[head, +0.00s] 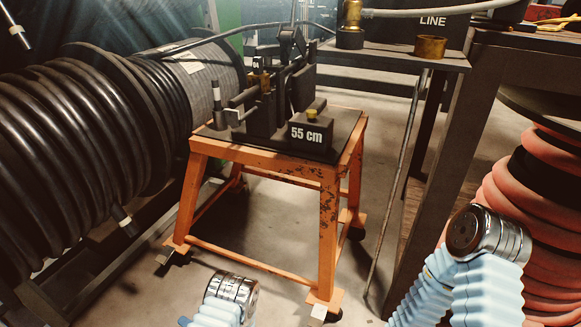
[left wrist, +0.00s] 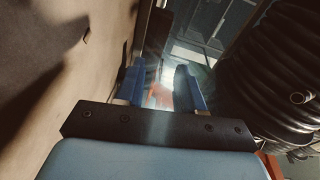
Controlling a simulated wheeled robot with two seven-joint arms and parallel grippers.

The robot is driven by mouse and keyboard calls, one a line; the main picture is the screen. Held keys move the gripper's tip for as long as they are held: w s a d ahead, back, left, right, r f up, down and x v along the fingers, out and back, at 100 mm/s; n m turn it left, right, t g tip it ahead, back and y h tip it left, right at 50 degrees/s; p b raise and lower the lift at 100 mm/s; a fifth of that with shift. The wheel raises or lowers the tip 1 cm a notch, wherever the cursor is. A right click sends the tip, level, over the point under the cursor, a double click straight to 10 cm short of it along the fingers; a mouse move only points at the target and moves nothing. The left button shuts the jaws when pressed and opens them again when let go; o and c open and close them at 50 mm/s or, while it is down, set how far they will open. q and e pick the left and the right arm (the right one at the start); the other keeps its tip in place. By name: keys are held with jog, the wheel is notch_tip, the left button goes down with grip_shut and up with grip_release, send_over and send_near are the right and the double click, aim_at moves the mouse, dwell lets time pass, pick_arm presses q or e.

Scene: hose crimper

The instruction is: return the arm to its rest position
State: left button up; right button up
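My left gripper (left wrist: 159,80) shows in the left wrist view with its two blue fingers apart and nothing visibly held between them. In the head view my left arm (head: 231,298) shows only as a jointed metal end at the bottom, and its gripper is out of frame. My right arm (head: 478,250), in a light-blue sleeve, stands at the lower right, and its gripper is not visible. The black crimper machine (head: 283,85) sits on an orange stand (head: 262,160), with a block marked "55 cm" (head: 311,130) at its front.
A large reel of black hose (head: 75,140) fills the left; it also shows in the left wrist view (left wrist: 285,75). Red hose coils (head: 530,200) stand at the right. A shelf (head: 390,58) at the back holds a brass cup (head: 430,46).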

pick_arm(q)
jog(key=s+a+n+g+h+p, duration=0.2)
jog(key=s+a+g+p, duration=0.1)
jog(key=s+g, duration=0.7)
jog(key=s+d+r+n+g+h+p, duration=0.25)
jog(key=s+d+g+h, duration=0.2)
jog(key=s+h, duration=0.35)
jog(key=s+d+r+t+h+p, duration=0.1)
jog(key=s+d+r+h, duration=0.15)
jog(key=d, duration=0.35)
jog(key=s+d+r+h+p, duration=0.1)
jog(key=d+r+h+p, duration=0.1)
jog(key=d+r+h, duration=0.3)
jog(key=w+d+r+n+t+h+p, duration=0.1)
jog(key=w+d+r+n+t+p, duration=0.1)
jog(key=w+d+r+t, duration=0.2)
jog(key=d+r+t, duration=0.1)
jog(key=d+r, duration=0.2)
jog(key=shift+w+d+t, duration=0.2)
jog(key=shift+t, duration=0.15)
pick_arm(e)
notch_tip(320, 180, up, 11)
jog(key=a, duration=0.1)
jog(key=shift+s+n, duration=0.2)
jog(key=shift+n, duration=0.1)
pick_arm(q)
jog(key=shift+h, duration=0.25)
pick_arm(e)
jog(key=shift+a+r, duration=0.1)
